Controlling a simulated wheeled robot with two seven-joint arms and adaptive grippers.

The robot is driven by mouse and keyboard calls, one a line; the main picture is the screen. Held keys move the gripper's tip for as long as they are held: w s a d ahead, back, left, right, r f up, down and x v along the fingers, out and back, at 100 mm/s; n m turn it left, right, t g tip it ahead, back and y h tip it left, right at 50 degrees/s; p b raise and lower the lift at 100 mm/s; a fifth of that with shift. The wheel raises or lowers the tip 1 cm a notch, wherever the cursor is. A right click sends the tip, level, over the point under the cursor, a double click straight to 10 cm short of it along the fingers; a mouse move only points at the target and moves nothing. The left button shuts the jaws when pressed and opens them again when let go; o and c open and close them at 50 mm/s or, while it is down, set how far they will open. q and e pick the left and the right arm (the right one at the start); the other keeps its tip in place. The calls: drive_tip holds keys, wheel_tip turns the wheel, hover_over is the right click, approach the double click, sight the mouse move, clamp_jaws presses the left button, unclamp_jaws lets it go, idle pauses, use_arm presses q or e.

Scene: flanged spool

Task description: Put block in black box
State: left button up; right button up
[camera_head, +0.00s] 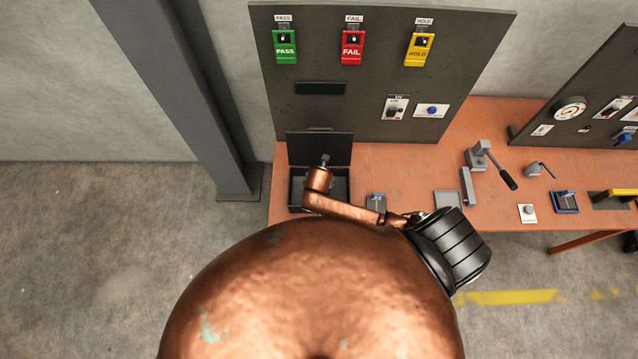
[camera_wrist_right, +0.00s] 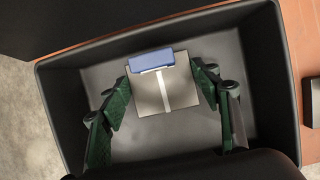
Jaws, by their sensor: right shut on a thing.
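The black box (camera_head: 293,190) stands at the left end of the orange bench with its lid (camera_head: 320,148) raised; my copper arm covers part of it. In the right wrist view the black box (camera_wrist_right: 55,110) fills most of the picture. The block (camera_wrist_right: 150,98) is a grey-beige square with a white stripe and a blue part along one edge. My right gripper (camera_wrist_right: 163,85) has its green fingers on both sides of the block and is shut on it. The block shows within the box's rim; whether it touches the floor, I cannot tell. My left gripper is not in view.
A dark panel (camera_head: 375,95) with PASS, FAIL and HOLD holders rises behind the box. A small dark item with a blue top (camera_head: 377,197) stands right of the box. A lever clamp (camera_head: 483,160) and a grey tray (camera_head: 448,198) are further right. A grey post (camera_head: 205,100) stands left.

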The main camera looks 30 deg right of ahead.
drive_tip(key=shift+w+f, duration=0.1)
drive_tip(key=shift+f, duration=0.05)
drive_tip(key=o, duration=1.7)
drive_tip(key=v, duration=1.2)
drive_tip(key=shift+p, duration=0.4)
